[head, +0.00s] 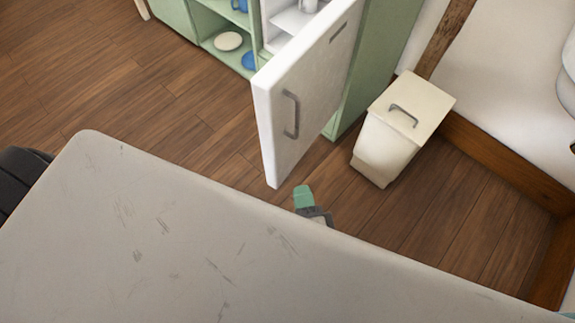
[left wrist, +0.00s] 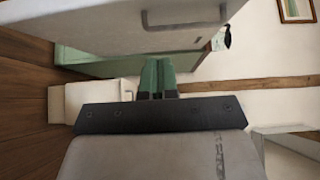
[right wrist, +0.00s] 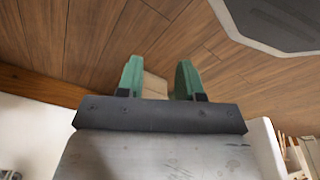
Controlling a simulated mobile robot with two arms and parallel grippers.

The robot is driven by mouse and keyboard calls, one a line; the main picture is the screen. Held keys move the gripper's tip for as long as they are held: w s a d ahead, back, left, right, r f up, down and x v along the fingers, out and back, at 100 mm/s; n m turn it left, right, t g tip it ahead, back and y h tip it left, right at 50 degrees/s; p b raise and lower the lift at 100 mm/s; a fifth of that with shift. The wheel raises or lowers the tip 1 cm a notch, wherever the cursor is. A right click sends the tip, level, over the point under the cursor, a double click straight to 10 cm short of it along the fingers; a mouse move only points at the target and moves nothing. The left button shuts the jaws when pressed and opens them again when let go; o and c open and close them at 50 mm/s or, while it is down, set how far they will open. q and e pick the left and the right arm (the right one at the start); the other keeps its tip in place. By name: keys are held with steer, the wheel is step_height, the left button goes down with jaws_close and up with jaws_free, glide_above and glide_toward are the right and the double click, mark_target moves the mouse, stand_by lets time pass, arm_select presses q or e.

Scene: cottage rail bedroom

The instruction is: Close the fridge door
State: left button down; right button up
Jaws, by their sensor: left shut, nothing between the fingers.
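The white fridge door (head: 305,100) stands open, swung out toward me, with a grey handle (head: 290,115) on its face. The fridge interior (head: 290,18) shows behind it, with white shelves. My left gripper (head: 304,196) is just below the door's lower edge in the head view, shut and empty. In the left wrist view its green fingers (left wrist: 157,75) are together, and the door (left wrist: 90,28) fills the top with its handle (left wrist: 185,17). I cannot tell whether they touch the door. My right gripper (right wrist: 158,78) is open, its fingers apart above the wooden floor.
A cream bin (head: 385,140) with a handled lid stands right of the door. Green shelves (head: 215,40) with plates are left of the fridge. A bed with a wooden frame (head: 505,150) is at the right. Wooden floor (head: 120,85) is clear at left.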

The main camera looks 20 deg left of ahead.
mark_target(276, 134)
arm_select(q)
steer(key=x, duration=0.4)
steer(key=a+x, duration=0.1)
steer(key=x, duration=0.3)
steer(key=s+x, duration=0.1)
steer(key=x, duration=0.3)
steer(key=shift+a+r, duration=0.25)
steer(key=shift+a, duration=0.1)
steer(key=shift+a+p, duration=0.3)
steer(key=shift+a, duration=0.35)
arm_select(e)
steer(key=shift+s+d+f, duration=0.15)
steer(key=shift+s+f, duration=0.4)
steer(key=shift+f, duration=0.2)
